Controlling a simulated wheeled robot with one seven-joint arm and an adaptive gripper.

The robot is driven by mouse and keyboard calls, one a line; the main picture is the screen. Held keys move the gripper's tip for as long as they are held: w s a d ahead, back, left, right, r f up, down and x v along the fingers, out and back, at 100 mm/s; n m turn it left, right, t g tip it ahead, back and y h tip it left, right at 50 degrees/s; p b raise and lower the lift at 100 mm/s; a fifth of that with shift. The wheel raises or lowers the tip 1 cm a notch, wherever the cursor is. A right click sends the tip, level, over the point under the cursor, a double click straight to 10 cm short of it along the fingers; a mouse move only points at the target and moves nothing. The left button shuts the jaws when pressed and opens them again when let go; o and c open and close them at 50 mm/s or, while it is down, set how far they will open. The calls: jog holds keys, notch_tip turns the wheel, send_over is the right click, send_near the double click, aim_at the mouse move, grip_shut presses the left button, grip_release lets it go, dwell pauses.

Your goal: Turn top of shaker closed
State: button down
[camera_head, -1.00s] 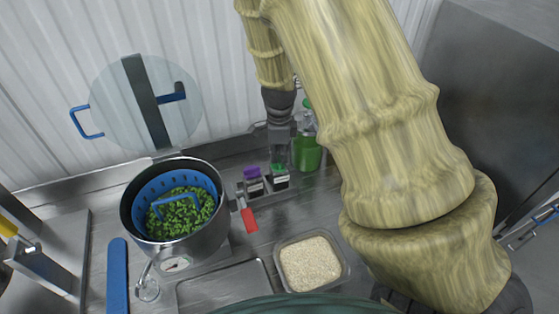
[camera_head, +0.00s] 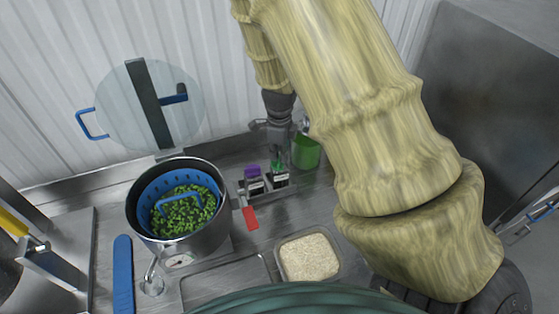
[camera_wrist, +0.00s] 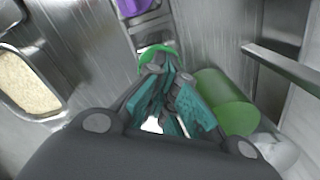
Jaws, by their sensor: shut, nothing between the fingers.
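Two small shakers stand side by side in the head view, a purple-topped one (camera_head: 254,179) on the left and a green-topped one (camera_head: 279,181) on the right. My gripper (camera_head: 279,154) points down just above the green-topped shaker. In the wrist view my gripper's teal fingertips (camera_wrist: 168,98) are close together and hold nothing. The shaker's green top (camera_wrist: 156,50) shows just beyond them, partly hidden by the fingers. Whether the fingers touch it, and how the top is turned, I cannot tell. The purple top also shows in the wrist view (camera_wrist: 132,7).
A green bottle (camera_head: 306,152) stands close right of my gripper. A pot (camera_head: 205,240) with a blue basket of green vegetables is at left. A rice container (camera_head: 308,257), a metal tray (camera_head: 225,280) and a red-handled tool (camera_head: 250,217) lie nearer. A blue utensil (camera_head: 123,275) is far left.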

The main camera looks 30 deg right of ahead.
jog(key=shift+r+p, duration=0.1)
jog(key=shift+p, duration=0.25)
jog(key=shift+m+p, duration=0.5)
jog(key=shift+m, duration=3)
